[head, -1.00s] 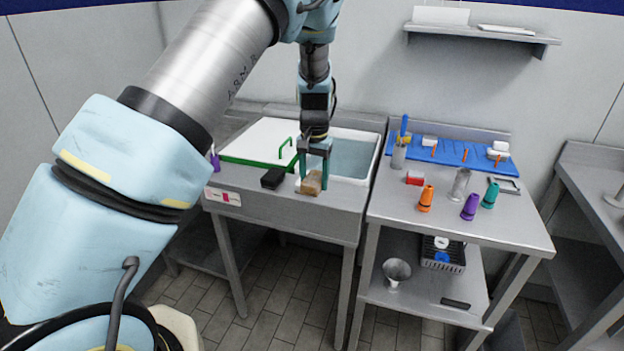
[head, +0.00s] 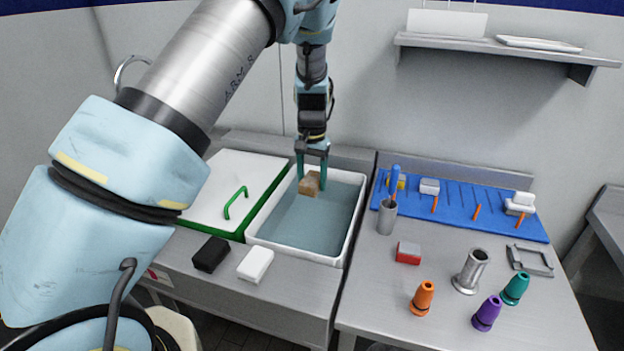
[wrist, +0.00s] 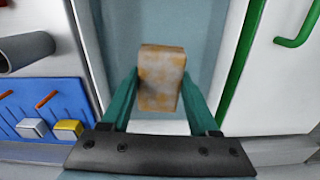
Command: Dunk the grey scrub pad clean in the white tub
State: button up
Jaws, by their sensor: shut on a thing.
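The white tub (head: 349,237) is set in the steel counter and holds blue-grey water (head: 318,222). My gripper (head: 311,188) is over the tub's far left part. It is shut on the scrub pad (head: 308,186), a small block mottled brown with greyish patches. In the wrist view the pad (wrist: 161,80) sits between the two green fingers, with water behind it. I cannot tell whether its lower end touches the water.
A white lid-like board with a green edge and handle (head: 236,204) lies left of the tub. A black block (head: 211,254) and a white block (head: 256,264) lie in front. The right table holds a blue mat (head: 460,208), a red block (head: 408,252), a metal cup and coloured cones (head: 487,313).

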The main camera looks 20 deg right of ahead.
aim_at(313, 177)
jog(key=shift+w+d+f, duration=0.2)
jog(key=shift+w+d, duration=0.1)
jog(key=shift+w, duration=0.05)
jog(key=shift+f+b, duration=4.05)
jog(key=shift+f, duration=1.95)
jog(key=shift+r+p, duration=3.75)
jog(key=shift+r, duration=2)
jog(key=shift+r+p, duration=1.15)
jog(key=shift+r, duration=0.85)
